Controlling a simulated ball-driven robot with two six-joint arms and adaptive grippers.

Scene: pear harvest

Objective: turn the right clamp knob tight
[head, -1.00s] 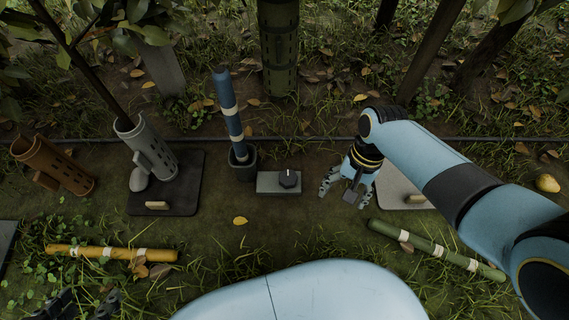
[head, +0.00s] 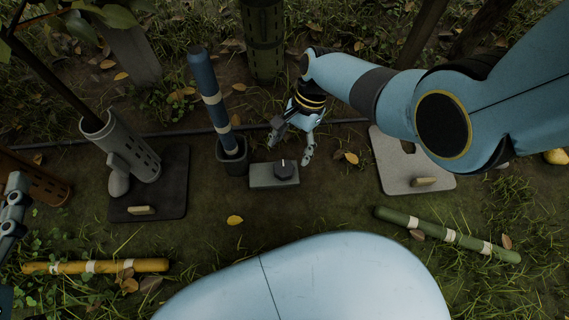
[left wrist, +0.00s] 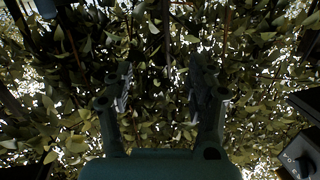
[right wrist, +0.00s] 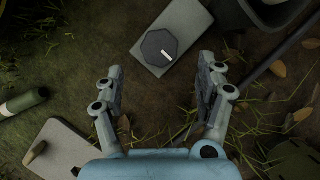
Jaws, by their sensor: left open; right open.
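A dark octagonal knob (head: 284,170) with a white mark sits on a grey block (head: 262,176) on the ground. It also shows in the right wrist view (right wrist: 158,47). My right gripper (head: 291,148) is open and empty, just behind the block in the head view. In the right wrist view the knob lies beyond the open fingertips (right wrist: 162,75), apart from them. My left gripper (left wrist: 161,75) is open and empty in the left wrist view, before leaves. A second dark knob (left wrist: 302,162) with pale marks shows at that view's lower right corner.
A blue banded pole (head: 212,100) stands in a dark cup (head: 232,160) beside the block. A grey slotted tube (head: 130,150) stands on a black plate (head: 165,195). A pale plate (head: 395,165) lies right. Green (head: 450,236) and yellow (head: 95,267) sticks lie in front.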

